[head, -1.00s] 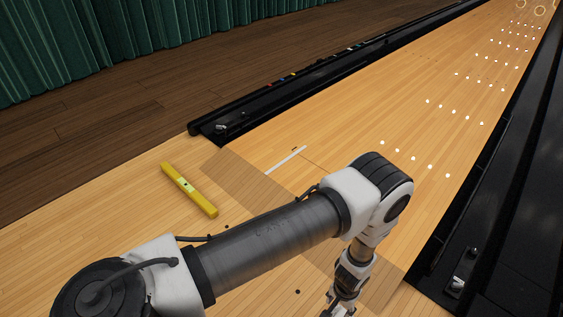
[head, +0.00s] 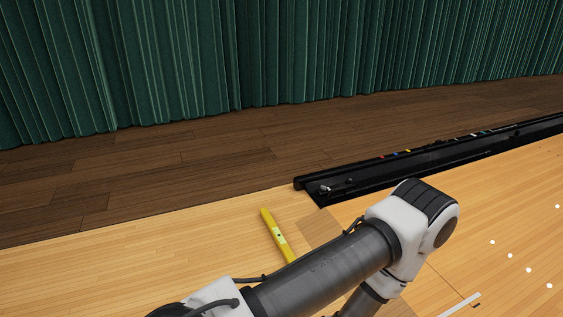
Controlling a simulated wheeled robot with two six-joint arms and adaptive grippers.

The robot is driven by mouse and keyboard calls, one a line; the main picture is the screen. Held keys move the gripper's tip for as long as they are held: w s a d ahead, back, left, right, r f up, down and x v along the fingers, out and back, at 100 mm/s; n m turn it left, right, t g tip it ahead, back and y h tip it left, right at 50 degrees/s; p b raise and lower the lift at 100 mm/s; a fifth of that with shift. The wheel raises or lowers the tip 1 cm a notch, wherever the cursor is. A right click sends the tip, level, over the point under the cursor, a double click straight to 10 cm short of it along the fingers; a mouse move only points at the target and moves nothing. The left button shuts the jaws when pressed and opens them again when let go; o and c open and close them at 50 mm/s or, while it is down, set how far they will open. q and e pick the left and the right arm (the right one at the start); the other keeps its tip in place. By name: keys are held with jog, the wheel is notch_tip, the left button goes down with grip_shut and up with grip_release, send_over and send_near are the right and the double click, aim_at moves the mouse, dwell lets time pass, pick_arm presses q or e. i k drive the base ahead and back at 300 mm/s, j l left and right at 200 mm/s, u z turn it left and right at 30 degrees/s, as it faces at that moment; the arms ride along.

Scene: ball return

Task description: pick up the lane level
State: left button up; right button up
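The yellow lane level (head: 272,228) lies on the light wooden floor near the middle of the head view, with a pale green vial section along it. Its near end meets the outline of my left arm, which may hide a little of it. My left arm reaches across the lower part of the picture and bends downward at the right of the level. My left gripper is below the picture's bottom edge. My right gripper is not in view either. Nothing is seen holding the level.
A black gutter rail (head: 345,182) starts beyond the level and runs off to the right. The light lane (head: 500,215) with white dots lies at the right. A dark wooden floor (head: 150,170) and a green curtain (head: 300,55) are behind. The light floor left of the level is clear.

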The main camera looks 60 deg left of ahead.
aim_at(283, 245)
jog(key=u, duration=2)
jog(key=z, duration=1.25)
jog(key=u, duration=1.25)
jog(key=i+j, duration=0.15)
jog(key=i, duration=0.5)
jog(key=i+j, duration=0.15)
jog(key=i, duration=0.5)
jog(key=i+j+u, duration=0.1)
jog(key=i, duration=0.55)
jog(key=j, duration=0.1)
